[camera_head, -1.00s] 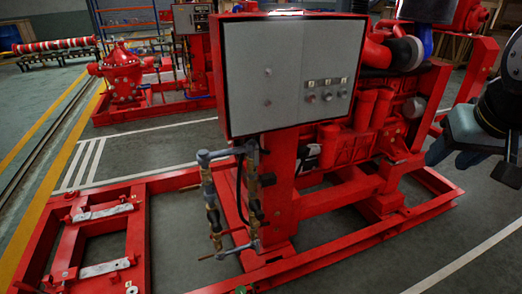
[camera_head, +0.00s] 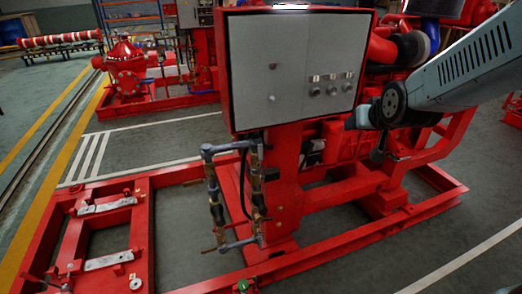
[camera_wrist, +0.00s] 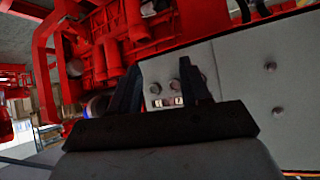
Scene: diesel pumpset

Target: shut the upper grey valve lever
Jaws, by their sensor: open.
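The grey and brass valve pipework (camera_head: 213,195) hangs at the left of the red post, below the control box, in the head view. A thin upper lever (camera_head: 192,183) sticks out to its left, and a lower lever (camera_head: 208,250) sticks out near the bottom. Both are small, and their colour is hard to tell. My gripper (camera_head: 352,120) is at the box's lower right edge, well right of and higher than the pipework, touching nothing that I can make out. In the wrist view its two dark fingers (camera_wrist: 160,68) are apart with nothing between them. The levers are not visible there.
The grey control box (camera_head: 290,70) with knobs stands between my arm and the pipework's upper left side. The red engine (camera_head: 345,150) is behind. A red base frame (camera_head: 330,250) runs along the floor.

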